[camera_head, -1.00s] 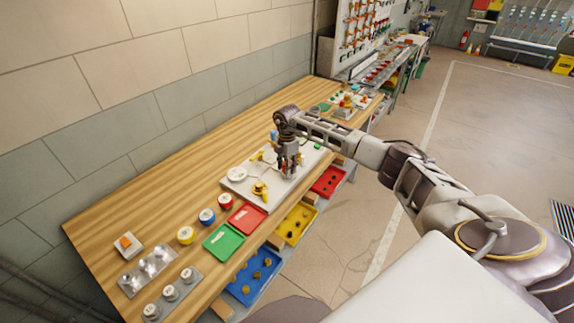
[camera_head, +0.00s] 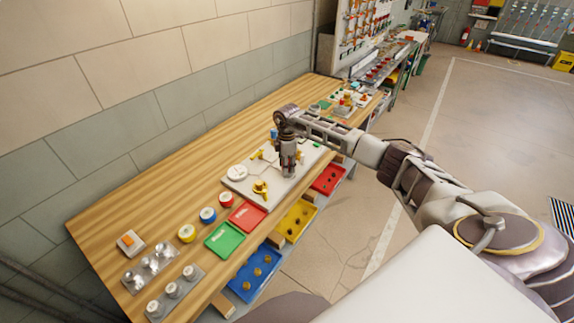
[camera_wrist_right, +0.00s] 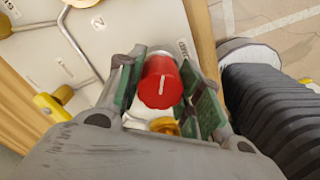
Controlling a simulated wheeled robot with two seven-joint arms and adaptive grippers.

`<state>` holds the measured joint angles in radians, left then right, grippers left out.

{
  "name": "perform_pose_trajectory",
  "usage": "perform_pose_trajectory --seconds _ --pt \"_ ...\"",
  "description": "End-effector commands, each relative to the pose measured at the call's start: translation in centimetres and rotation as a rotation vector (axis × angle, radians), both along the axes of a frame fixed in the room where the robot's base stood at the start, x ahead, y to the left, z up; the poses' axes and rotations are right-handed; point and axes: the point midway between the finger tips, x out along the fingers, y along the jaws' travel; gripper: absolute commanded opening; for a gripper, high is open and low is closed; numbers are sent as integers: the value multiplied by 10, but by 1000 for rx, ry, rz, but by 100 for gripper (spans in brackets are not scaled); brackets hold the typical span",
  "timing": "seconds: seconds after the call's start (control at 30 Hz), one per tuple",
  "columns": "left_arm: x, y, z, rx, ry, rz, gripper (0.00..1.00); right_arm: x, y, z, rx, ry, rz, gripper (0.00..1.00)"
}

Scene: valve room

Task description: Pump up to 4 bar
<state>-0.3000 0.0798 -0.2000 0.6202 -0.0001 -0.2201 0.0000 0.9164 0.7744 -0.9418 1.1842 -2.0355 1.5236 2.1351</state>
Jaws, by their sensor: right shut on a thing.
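My right gripper (camera_head: 288,172) points down over the light grey valve panel (camera_head: 282,187) on the wooden bench. A small brass part shows just beside the knob, between the fingers. The panel also holds a round white gauge (camera_head: 237,171) and a yellow valve handle (camera_head: 260,187). The gauge is too small to read. Thin pipes run across the panel. My left gripper is out of view.
Green (camera_head: 224,238) and red (camera_head: 247,216) trays lie left of the panel, near coloured round pieces. Blue (camera_head: 254,272), yellow (camera_head: 296,221) and red (camera_head: 328,179) bins stand below the bench's front edge. The bench strip along the wall is clear.

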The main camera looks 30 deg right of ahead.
Motion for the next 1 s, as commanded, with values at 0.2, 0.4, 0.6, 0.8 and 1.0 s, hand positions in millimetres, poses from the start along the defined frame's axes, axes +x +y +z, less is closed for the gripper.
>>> perform_pose_trajectory --seconds 0.2,0.4,0.6,0.8,1.0 --pt "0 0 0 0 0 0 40 1 -1 2 0 -5 -1 55" --pt "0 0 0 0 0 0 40 1 -1 1 0 -3 0 58" --pt "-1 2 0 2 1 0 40 1 0 2 0 -2 1 58" --pt "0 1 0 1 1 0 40 1 -1 11 0 -2 0 58" --pt "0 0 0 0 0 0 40 1 0 34 0 -4 1 58"
